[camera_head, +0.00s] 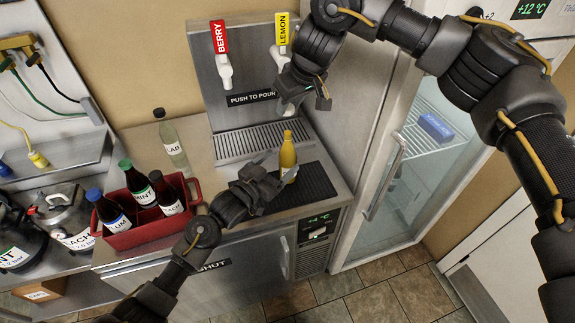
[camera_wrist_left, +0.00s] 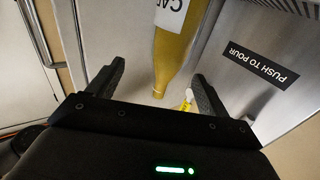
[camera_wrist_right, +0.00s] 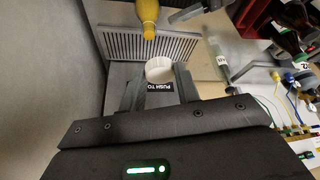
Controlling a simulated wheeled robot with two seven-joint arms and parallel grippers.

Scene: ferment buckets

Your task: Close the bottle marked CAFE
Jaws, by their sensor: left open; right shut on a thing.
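The yellow bottle (camera_head: 288,157) stands upright on the dark mat of the dispenser counter. It also shows in the left wrist view (camera_wrist_left: 172,55), with part of a white label reading "CAF". No cap shows on its narrow neck. My left gripper (camera_head: 273,178) is open beside the bottle; in its wrist view the bottle lies between and beyond the fingers, with no clear contact. My right gripper (camera_head: 301,103) is shut on a white round cap (camera_wrist_right: 159,70), held above and behind the bottle. The cap also shows under the gripper in the head view (camera_head: 287,109).
Behind are the BERRY tap (camera_head: 223,70), LEMON tap (camera_head: 280,55) and drip grille (camera_head: 235,142). A red crate (camera_head: 125,237) with several dark bottles and a clear bottle (camera_head: 173,145) stand left. A glass-door fridge (camera_head: 400,170) is on the right.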

